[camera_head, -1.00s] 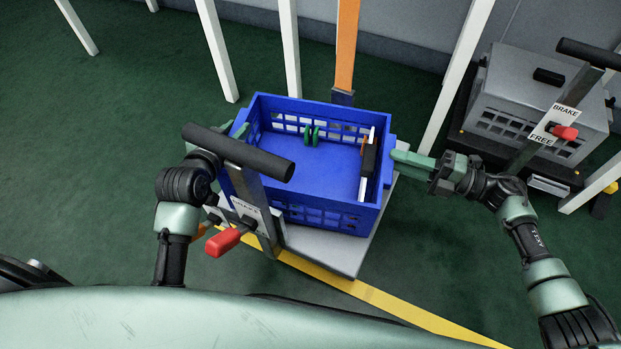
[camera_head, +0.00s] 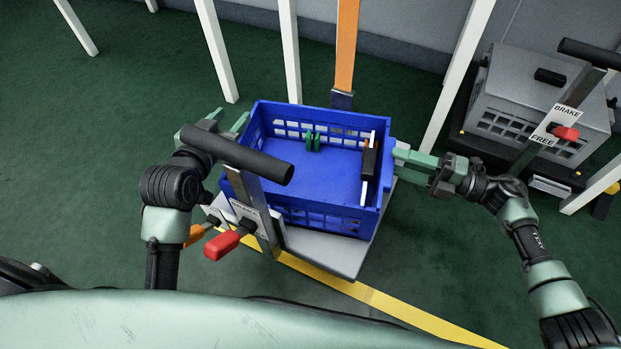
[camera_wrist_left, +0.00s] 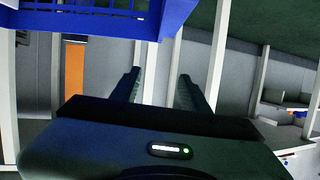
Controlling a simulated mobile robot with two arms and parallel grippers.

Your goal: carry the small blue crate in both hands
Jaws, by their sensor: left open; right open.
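The small blue crate (camera_head: 310,218) stands on a grey platform (camera_head: 345,257) in the middle of the head view. It holds green discs (camera_head: 313,141) and a black and white item (camera_head: 369,163) at its right side. My left gripper (camera_head: 229,121) is open beside the crate's left wall, its fingers apart and empty. The wrist and a black handle bar partly hide it. My right gripper (camera_head: 402,153) is open at the crate's right end; whether it touches the end grip is unclear. In the left wrist view, the crate (camera_wrist_left: 110,22) is at upper left and the left fingers (camera_wrist_left: 158,88) hold nothing.
The black handle bar (camera_head: 237,153) and red lever (camera_head: 222,245) stand in front of the crate's left side. A second cart with a grey crate (camera_head: 540,95) is at right. White posts and an orange post (camera_head: 346,45) rise behind. Green floor at left is open.

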